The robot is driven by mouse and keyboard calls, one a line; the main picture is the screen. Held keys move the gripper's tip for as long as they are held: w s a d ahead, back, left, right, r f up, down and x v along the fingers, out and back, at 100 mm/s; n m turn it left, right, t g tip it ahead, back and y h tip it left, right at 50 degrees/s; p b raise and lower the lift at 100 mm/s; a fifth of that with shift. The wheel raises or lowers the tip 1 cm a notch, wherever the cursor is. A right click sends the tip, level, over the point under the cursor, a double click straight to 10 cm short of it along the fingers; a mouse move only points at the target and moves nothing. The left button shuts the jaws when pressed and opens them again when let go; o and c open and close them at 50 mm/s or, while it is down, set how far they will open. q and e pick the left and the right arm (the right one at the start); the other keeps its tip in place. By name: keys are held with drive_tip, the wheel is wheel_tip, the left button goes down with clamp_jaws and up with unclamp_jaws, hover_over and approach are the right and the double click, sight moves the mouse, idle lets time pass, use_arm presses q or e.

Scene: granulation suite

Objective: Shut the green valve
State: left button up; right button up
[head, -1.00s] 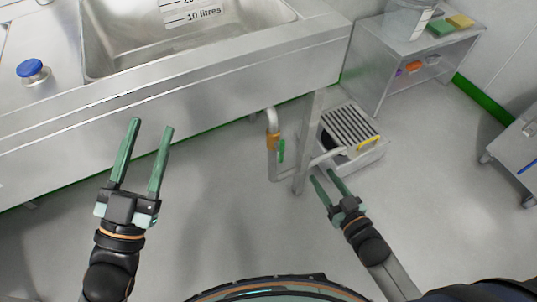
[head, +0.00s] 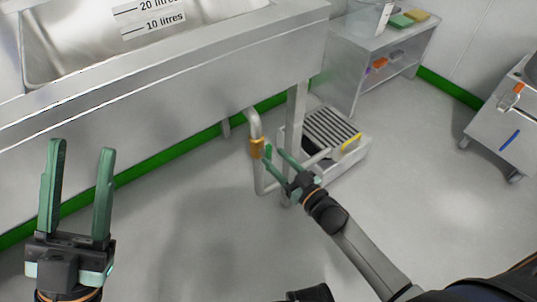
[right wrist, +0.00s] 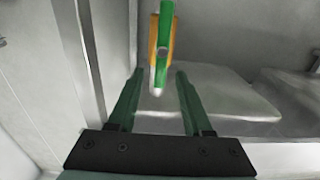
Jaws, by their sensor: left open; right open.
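The green valve has a green lever (right wrist: 163,40) on an orange-brass body (head: 257,148), set in a pale pipe (head: 254,124) under the sink. In the right wrist view the lever hangs lengthwise over the body, roughly in line with the pipe. My right gripper (head: 273,158) is open at the valve and partly hides the lever in the head view. In the right wrist view its fingertips (right wrist: 160,73) appear on either side of the lever's lower end; I see no clear contact. My left gripper (head: 82,148) is open and empty in front of the sink.
The steel sink (head: 200,65) overhangs the valve. A sink leg (head: 297,108) and a grated floor box (head: 333,130) stand just right of the pipe. A shelf unit (head: 345,70) and a wheeled cart (head: 500,120) are further right. The floor in front is clear.

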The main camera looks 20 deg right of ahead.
sight(270, 154)
drive_tip(key=shift+b+x, duration=0.4)
drive_tip(key=shift+x, duration=1.6)
drive_tip(key=shift+c, duration=0.2)
clamp_jaws()
